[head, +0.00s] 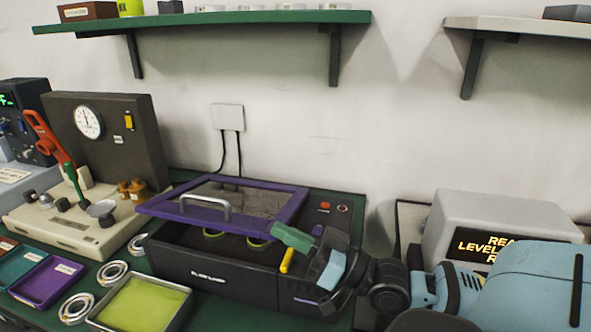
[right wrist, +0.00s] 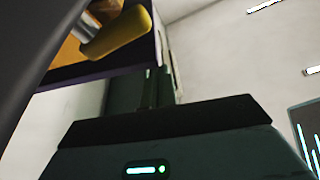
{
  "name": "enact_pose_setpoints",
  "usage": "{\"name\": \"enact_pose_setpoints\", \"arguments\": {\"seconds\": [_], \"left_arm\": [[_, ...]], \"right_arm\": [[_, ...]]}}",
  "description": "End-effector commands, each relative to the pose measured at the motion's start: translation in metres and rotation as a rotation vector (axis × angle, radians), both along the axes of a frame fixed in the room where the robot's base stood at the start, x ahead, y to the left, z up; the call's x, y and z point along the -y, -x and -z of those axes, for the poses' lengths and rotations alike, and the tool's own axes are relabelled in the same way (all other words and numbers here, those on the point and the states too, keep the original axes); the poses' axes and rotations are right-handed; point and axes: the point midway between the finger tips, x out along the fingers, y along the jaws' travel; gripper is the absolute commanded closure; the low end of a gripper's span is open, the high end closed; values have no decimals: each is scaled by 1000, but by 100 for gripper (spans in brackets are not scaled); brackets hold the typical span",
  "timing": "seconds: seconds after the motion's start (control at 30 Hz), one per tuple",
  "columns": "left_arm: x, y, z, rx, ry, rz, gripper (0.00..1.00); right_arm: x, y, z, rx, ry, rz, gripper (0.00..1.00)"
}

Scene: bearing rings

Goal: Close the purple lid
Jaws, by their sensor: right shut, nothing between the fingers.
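The purple lid (head: 292,208) is a purple frame with a grey window and a silver handle (head: 228,208) near its front edge. It stands partly raised over the black box (head: 205,268), with a gap at the front. Two yellowish rings (head: 213,234) show in the gap. My right gripper (head: 290,238) is shut and empty at the right front of the box, close to the lid's right front corner; whether it touches cannot be told. A yellow lever (head: 287,260) is just beside it and seems to show in the right wrist view (right wrist: 125,32). My left gripper is out of view.
A tray with a yellow-green mat (head: 140,304), metal bearing rings (head: 76,308) and a purple tray (head: 45,283) lie left of the box. A gauge machine (head: 105,135) stands behind them. A grey display unit (head: 495,228) is at right. A green shelf (head: 210,20) hangs above.

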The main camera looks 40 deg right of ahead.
Motion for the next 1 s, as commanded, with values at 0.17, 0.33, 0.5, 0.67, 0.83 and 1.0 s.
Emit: {"name": "enact_pose_setpoints", "arguments": {"seconds": [0.17,0.33,0.5,0.67,0.83,1.0], "left_arm": [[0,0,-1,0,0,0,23],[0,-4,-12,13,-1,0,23],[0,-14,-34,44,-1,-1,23],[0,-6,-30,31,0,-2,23],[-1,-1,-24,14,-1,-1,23],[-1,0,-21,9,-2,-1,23]], "right_arm": [[0,0,-2,0,-1,0,100],[1,-3,-17,5,-2,2,100],[2,-8,-44,11,0,3,100],[8,3,-31,-7,2,4,100],[16,18,-25,-8,1,4,100],[22,33,-21,-6,1,2,100]]}}
